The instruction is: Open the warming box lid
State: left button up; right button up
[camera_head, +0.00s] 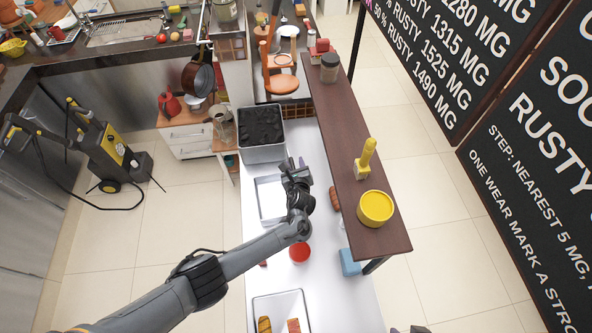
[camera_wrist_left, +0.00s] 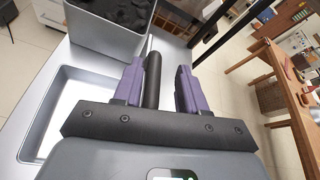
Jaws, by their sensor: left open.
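My left gripper (camera_head: 292,168) is over the white counter, at the right edge of a shallow silver-rimmed rectangular box (camera_head: 262,202). Its purple fingers (camera_wrist_left: 165,88) are open in the left wrist view. A dark cylindrical bar (camera_wrist_left: 152,78), like a handle, stands between them, closer to the left finger; I cannot tell whether it touches. The silver-rimmed box (camera_wrist_left: 38,128) shows at left there, with a pale flat inside. I cannot tell for sure which part is the warming box lid. Only a small dark piece, perhaps my right gripper (camera_head: 408,329), shows at the bottom edge.
A grey metal bin of black charcoal (camera_head: 280,153) stands just beyond the gripper. A brown raised shelf (camera_head: 352,190) runs along the right, with a yellow tub (camera_head: 375,208) and a yellow brush. A red bowl (camera_head: 299,253) and a food tray (camera_head: 256,308) lie nearer on the counter.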

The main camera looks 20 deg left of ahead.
pick_arm(q)
jog(key=p+v, duration=0.2)
jog(key=v, duration=0.8)
jog(key=shift+s+d+r, duration=0.1)
jog(key=shift+s+d, duration=0.05)
jog(key=shift+s, duration=0.2)
